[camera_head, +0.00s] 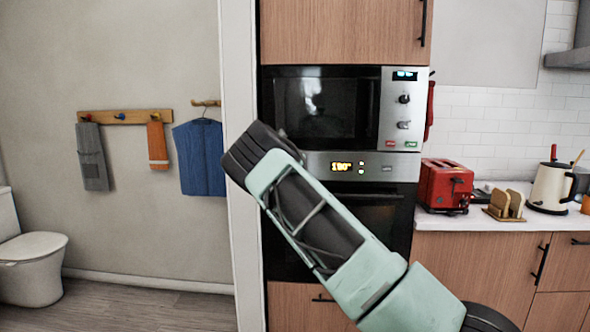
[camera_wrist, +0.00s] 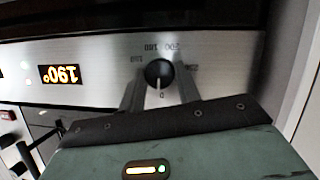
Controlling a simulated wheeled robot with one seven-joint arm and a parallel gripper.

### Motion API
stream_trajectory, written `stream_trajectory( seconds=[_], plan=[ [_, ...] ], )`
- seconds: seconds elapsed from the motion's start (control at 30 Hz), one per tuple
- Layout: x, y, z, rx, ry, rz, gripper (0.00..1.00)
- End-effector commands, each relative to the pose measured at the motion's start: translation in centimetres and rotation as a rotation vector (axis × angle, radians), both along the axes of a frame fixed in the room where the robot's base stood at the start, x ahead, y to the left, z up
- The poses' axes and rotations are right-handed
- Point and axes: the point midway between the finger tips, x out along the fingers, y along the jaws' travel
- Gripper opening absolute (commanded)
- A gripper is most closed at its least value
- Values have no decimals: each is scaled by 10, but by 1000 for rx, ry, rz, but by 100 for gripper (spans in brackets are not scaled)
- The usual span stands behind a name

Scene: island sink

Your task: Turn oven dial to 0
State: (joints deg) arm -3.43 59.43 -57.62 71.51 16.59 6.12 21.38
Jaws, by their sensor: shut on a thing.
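The oven dial (camera_wrist: 158,73) is a round black knob on the brushed steel panel (camera_wrist: 85,60) in the wrist view. A pale mark on it points down in that picture, toward a small 0 printed on the panel. My gripper (camera_wrist: 160,88) has one finger on each side of the dial and is shut on it. In the head view my arm hides the dial and the fingers. The oven (camera_head: 372,220) shows below the microwave, with a lit orange display (camera_head: 341,166); the display also shows in the wrist view (camera_wrist: 60,74).
The microwave (camera_head: 325,105) sits directly above the oven panel, with its own two knobs. A red toaster (camera_head: 446,185) and a kettle (camera_head: 551,186) stand on the counter at right. A white wall edge (camera_head: 240,190) borders the oven at left.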

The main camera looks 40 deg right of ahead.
Motion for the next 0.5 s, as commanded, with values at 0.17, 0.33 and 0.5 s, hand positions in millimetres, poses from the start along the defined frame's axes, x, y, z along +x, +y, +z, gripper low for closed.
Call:
stream_trajectory(
  seconds=[0.17, 0.33, 0.5],
  plan=[
    [0, 1, -2, -20, 27, 1, 10],
    [0, 1, -3, -24, 34, 1, 10],
    [0, 1, -3, -23, 34, -1, 10]
  ],
)
